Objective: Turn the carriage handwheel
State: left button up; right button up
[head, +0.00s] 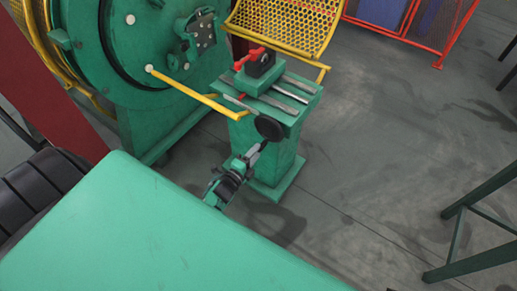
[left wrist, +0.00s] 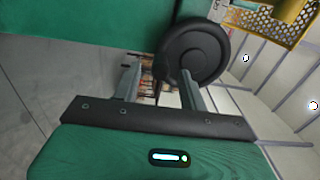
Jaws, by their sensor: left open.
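The carriage handwheel (head: 268,128) is a black disc on the near side of the green carriage stand. In the left wrist view the handwheel (left wrist: 194,50) shows as a large dark round wheel just beyond the fingers. My left gripper (head: 257,149) is just below and in front of the wheel in the head view. In the left wrist view my left gripper (left wrist: 159,68) has its two fingers apart, with nothing held. One finger overlaps the wheel's lower edge; I cannot tell whether they touch. My right gripper is not in view.
The green stand (head: 262,165) carries rails and a block with red handles (head: 258,60). A yellow bar (head: 200,95) runs beside it from the large green machine (head: 120,50). A yellow mesh guard (head: 285,22) stands behind. Grey floor (head: 390,130) is open to the right.

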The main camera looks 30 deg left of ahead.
pick_arm(q)
jog(key=s, duration=1)
jog(key=shift+s+a, duration=0.4)
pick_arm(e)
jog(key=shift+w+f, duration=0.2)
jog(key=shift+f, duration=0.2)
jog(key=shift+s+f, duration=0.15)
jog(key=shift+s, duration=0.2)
